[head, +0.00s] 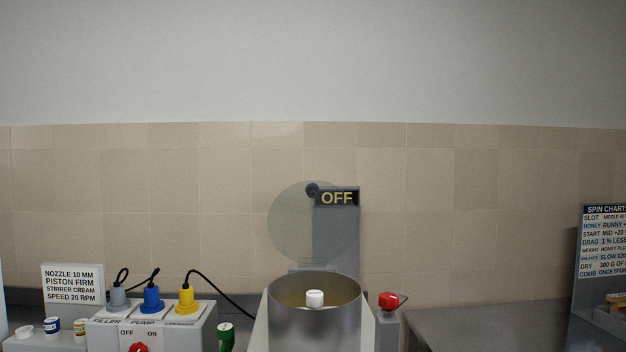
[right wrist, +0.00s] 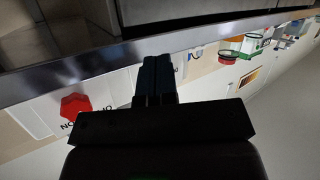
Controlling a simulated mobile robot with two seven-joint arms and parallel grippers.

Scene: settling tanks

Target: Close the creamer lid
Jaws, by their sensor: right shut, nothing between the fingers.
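The creamer (head: 312,325) is a round steel drum at the bottom middle of the head view, open at the top. A white knob-like piece (head: 315,298) shows in its mouth. Its lid (head: 300,222) looks like a thin translucent disc, standing raised behind the drum in front of the grey post. My right gripper (right wrist: 155,68) shows only in the right wrist view, with its dark fingers together and empty, near a metal edge. Neither gripper is in the head view, and my left gripper is in no view.
A grey post (head: 338,240) reads OFF behind the drum. A red knob (head: 389,300) is right of it. A switch box (head: 202,335) with coloured plugs and cables stands left. A red knob (right wrist: 75,105) also shows in the wrist view. The right counter (head: 480,325) looks clear.

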